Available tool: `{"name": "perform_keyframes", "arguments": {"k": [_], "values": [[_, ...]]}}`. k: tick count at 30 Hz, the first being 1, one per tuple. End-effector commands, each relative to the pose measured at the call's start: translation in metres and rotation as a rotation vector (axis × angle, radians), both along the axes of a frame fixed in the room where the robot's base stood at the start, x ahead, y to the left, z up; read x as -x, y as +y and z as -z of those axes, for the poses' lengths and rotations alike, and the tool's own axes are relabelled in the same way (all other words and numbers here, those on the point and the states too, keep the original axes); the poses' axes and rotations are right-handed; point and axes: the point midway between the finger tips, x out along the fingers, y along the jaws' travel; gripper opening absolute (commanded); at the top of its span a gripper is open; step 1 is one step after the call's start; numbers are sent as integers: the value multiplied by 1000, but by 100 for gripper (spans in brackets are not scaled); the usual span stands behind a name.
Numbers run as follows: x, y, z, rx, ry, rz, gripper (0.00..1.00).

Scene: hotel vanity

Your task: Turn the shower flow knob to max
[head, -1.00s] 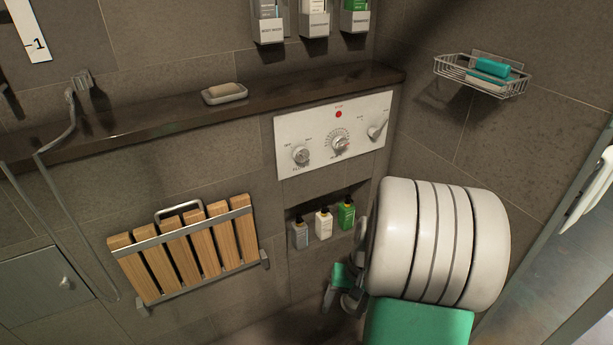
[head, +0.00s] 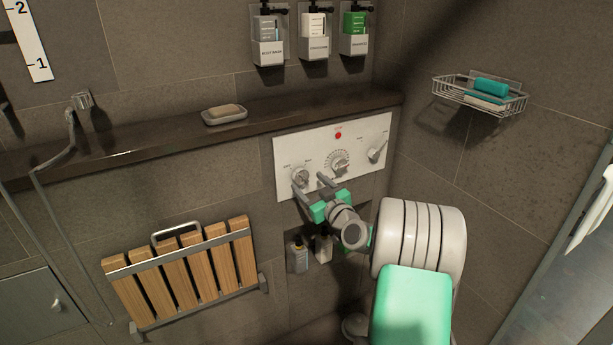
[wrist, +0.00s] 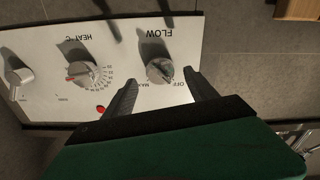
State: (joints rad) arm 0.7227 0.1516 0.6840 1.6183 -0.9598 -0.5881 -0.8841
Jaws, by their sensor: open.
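The white shower panel (head: 372,127) is on the tiled wall. The flow knob (head: 300,175) is the round metal knob at its left end. In the wrist view, upside down, the flow knob (wrist: 160,71) sits under the word FLOW, with OFF and MAX marked beside it. Its pointer seems to be toward OFF, but this is small. My gripper (head: 312,184) is open and empty in front of the panel's lower left. In the wrist view my gripper's fingertips (wrist: 162,80) lie either side of the flow knob, with no clear contact.
The heat knob (head: 339,161) and a lever (head: 377,152) are right of the flow knob. Bottles (head: 298,255) stand in the niche below. A dark ledge (head: 160,135) with a soap dish (head: 224,117) runs above. A folded wooden seat (head: 185,268) is lower left.

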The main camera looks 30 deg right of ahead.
Motion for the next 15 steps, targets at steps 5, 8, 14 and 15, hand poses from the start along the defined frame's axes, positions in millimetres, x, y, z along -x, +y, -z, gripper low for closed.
{"name": "perform_keyframes", "arguments": {"k": [5, 8, 14, 15], "values": [[-30, 1, 0, -1, 1, -1, 66], [-38, 1, 0, -2, 1, 0, 66], [-39, 1, 0, -2, 2, 1, 66], [-39, 1, 0, -2, 2, 1, 66]]}}
